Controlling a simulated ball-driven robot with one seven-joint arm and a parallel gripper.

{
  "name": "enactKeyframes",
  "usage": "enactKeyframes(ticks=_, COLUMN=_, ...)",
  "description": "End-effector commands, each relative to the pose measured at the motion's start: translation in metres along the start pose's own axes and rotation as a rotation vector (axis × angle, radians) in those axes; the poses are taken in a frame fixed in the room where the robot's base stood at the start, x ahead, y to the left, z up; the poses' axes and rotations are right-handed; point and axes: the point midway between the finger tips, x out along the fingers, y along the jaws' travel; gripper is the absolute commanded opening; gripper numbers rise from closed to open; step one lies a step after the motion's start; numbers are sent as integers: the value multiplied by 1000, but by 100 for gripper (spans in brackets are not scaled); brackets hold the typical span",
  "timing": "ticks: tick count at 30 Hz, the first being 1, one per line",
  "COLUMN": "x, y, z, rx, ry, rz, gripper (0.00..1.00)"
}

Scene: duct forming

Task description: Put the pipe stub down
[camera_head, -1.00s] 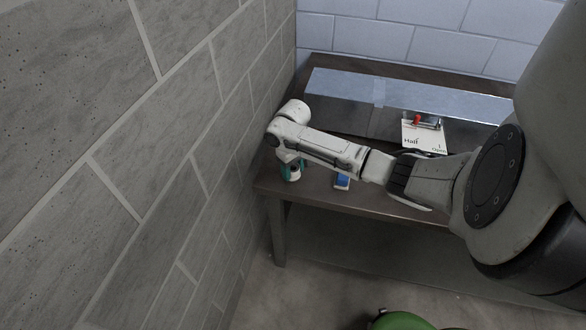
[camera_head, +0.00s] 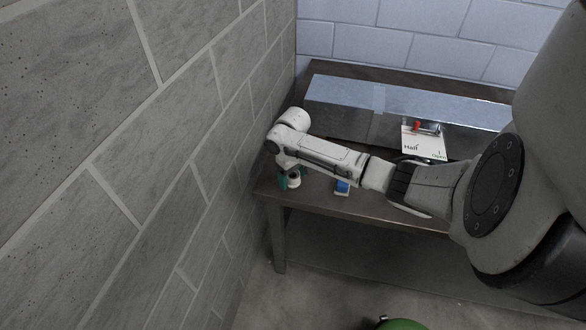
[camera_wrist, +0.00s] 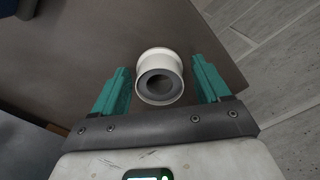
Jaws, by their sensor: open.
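The pipe stub (camera_wrist: 160,77) is a short white ring with a grey bore. In the wrist view it stands on the dark bench top between the two teal fingers of my gripper (camera_wrist: 160,88), with a gap on each side. In the head view my gripper (camera_head: 288,182) points down at the bench's near left corner, and the white stub (camera_head: 294,181) shows beside its teal finger. My gripper is open and does not touch the stub in the wrist view.
The bench (camera_head: 318,196) meets a grey block wall (camera_head: 180,150) close on the left. A blue item (camera_head: 342,187) lies to the right of my gripper. A long metal duct (camera_head: 340,105) lies at the back, with a white card (camera_head: 424,146) at its front.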

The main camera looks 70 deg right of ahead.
Motion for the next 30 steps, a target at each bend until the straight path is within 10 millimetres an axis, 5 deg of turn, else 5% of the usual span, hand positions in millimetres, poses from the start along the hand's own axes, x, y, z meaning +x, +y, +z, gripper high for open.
enactKeyframes(ticks=18, x=-105, y=0, z=-1, rx=-1, ry=2, rz=-1, gripper=76)
enactKeyframes(ticks=26, x=-121, y=0, z=0, rx=0, ry=0, rz=0, gripper=76)
enactKeyframes(ticks=30, x=-122, y=-24, z=-7, rx=-30, ry=23, rz=-23, gripper=76)
